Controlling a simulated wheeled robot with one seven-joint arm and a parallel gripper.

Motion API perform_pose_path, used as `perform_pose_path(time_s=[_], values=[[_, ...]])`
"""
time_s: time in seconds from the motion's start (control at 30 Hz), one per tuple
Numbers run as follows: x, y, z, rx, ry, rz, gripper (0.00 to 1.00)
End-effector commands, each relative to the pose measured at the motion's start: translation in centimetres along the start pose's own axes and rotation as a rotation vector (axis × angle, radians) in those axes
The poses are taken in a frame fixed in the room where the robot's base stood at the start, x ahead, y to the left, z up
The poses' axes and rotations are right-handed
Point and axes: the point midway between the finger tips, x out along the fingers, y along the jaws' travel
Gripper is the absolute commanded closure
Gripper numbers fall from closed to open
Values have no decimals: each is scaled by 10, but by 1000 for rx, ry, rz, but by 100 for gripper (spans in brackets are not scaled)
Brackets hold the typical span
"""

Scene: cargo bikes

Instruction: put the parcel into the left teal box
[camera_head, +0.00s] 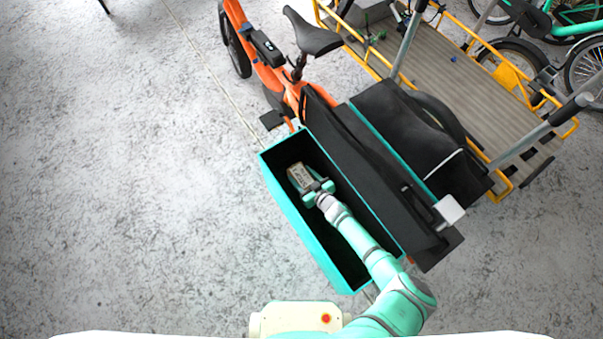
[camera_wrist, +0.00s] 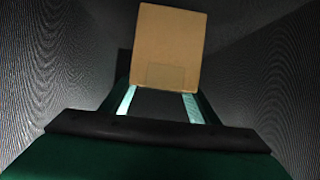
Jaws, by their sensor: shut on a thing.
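The parcel (camera_head: 300,175) is a small tan box with dark print on one face. It also shows in the wrist view (camera_wrist: 170,45) as a plain brown cardboard face between the fingertips. My gripper (camera_head: 315,187) is shut on the parcel, and its fingers also show in the wrist view (camera_wrist: 160,100). The left teal box (camera_head: 309,234) is long and open-topped with a black inside. My gripper and the parcel are within its opening, toward its far end. I cannot tell whether the parcel touches the box floor.
A black lid or panel (camera_head: 365,175) stands along the box's right side, beside a second teal-edged box (camera_head: 388,143). The orange bike (camera_head: 268,75) is beyond. A yellow-framed cargo bike (camera_head: 450,70) stands at the upper right. The grey floor (camera_head: 120,190) at left is clear.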

Motion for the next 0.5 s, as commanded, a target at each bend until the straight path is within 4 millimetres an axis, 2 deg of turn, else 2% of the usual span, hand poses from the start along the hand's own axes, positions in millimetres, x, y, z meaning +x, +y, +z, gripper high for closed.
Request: perform_pose_path(time_s=[0.47, 0.5], values=[[3, 0, 3, 1, 5, -1, 100], [3, 0, 5, 1, 1, 0, 38]])
